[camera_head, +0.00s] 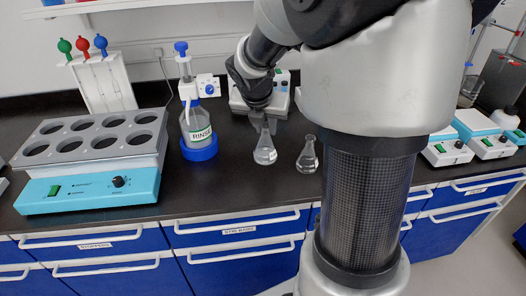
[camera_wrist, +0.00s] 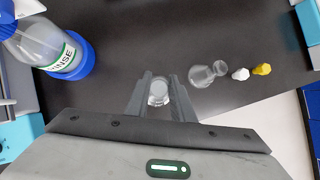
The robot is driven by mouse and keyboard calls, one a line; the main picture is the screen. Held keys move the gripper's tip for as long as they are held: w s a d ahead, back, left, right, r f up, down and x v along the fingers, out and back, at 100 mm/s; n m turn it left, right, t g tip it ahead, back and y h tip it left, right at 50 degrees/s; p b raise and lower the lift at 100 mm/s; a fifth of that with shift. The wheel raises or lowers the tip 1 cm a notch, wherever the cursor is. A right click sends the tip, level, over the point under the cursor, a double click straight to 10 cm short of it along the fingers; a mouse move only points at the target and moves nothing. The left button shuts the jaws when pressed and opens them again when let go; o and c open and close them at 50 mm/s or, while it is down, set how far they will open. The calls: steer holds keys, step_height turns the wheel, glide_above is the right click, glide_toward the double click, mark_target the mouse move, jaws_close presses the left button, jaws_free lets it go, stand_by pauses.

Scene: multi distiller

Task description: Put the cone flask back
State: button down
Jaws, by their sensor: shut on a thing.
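A clear cone flask (camera_head: 265,151) with a little clear liquid is held by its neck in my gripper (camera_head: 264,120). In the wrist view my gripper (camera_wrist: 158,90) has a finger on each side of this flask (camera_wrist: 158,98). The flask is close to upright over the dark bench; I cannot tell whether its base touches the top. A second, similar cone flask (camera_head: 307,158) stands on the bench just to the right. It also shows in the wrist view (camera_wrist: 202,75), right of my fingers. My arm hides part of the bench.
A RINSE bottle (camera_head: 196,122) in a blue ring stands left of the held flask. A teal block heater with round wells (camera_head: 100,187) sits farther left. In the wrist view a small white piece (camera_wrist: 240,74) and a yellow piece (camera_wrist: 262,69) lie right of the second flask.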

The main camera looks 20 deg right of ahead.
mark_target(266, 143)
step_height(266, 143, down, 6)
steer(key=shift+f+b, duration=0.1)
steer(key=shift+b, duration=1.1)
steer(key=shift+f, duration=0.2)
steer(key=c, duration=1.5)
jaws_free()
steer(key=shift+c, duration=0.2)
steer(key=shift+r, duration=0.3)
steer(key=p+v, duration=0.4)
steer(key=v, duration=0.8)
steer(key=shift+s+f, duration=0.1)
